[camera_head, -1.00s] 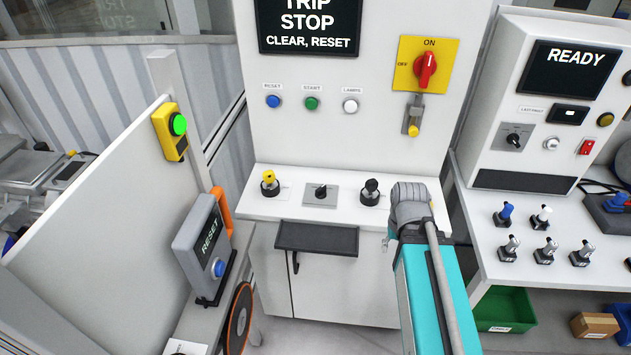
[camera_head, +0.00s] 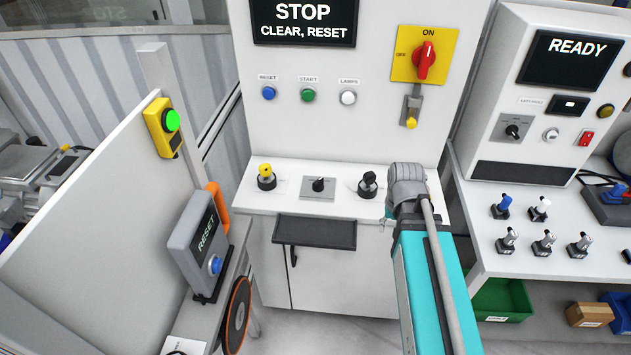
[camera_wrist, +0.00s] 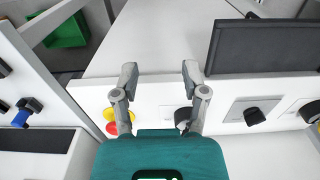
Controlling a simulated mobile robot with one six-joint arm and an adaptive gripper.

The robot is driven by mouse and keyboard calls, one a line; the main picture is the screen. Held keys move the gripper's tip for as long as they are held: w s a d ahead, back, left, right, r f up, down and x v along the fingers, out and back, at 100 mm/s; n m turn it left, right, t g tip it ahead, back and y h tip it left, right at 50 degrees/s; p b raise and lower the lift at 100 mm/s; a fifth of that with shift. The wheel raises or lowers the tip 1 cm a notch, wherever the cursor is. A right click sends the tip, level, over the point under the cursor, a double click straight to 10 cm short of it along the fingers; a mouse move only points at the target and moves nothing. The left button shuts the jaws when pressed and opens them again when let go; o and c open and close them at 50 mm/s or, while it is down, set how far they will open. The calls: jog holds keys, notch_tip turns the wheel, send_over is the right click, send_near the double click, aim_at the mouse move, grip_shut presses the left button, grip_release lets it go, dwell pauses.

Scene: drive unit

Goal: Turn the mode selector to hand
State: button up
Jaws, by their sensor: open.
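A black rotary selector on a grey plate (camera_head: 318,185) sits in the middle of the white console's ledge. I cannot read a label to confirm it is the mode selector. It also shows right of my gripper in the wrist view (camera_wrist: 253,115). A yellow-topped key switch (camera_head: 266,177) stands to its left and a black-topped one (camera_head: 368,184) to its right. My gripper (camera_wrist: 160,72) is open and empty over the ledge, nearer the black-topped switch than the plate.
A dark small shelf (camera_head: 314,232) juts out below the ledge. A right-hand cabinet carries another black rotary knob (camera_head: 513,131). A reset box (camera_head: 197,240) stands at the left.

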jog(key=w+a+r+m+p, duration=0.35)
jog(key=w+a, duration=0.55)
jog(key=w, duration=0.5)
notch_tip(320, 180, up, 3)
jog(key=m+p, duration=0.3)
send_over(317, 181)
jog(key=shift+w+d, duration=0.1)
jog(key=shift+f+b, duration=0.2)
jog(key=shift+b, duration=0.2)
notch_tip(317, 181, down, 13)
jog(key=b, duration=1.3)
jog(key=shift+f, duration=0.2)
grip_shut()
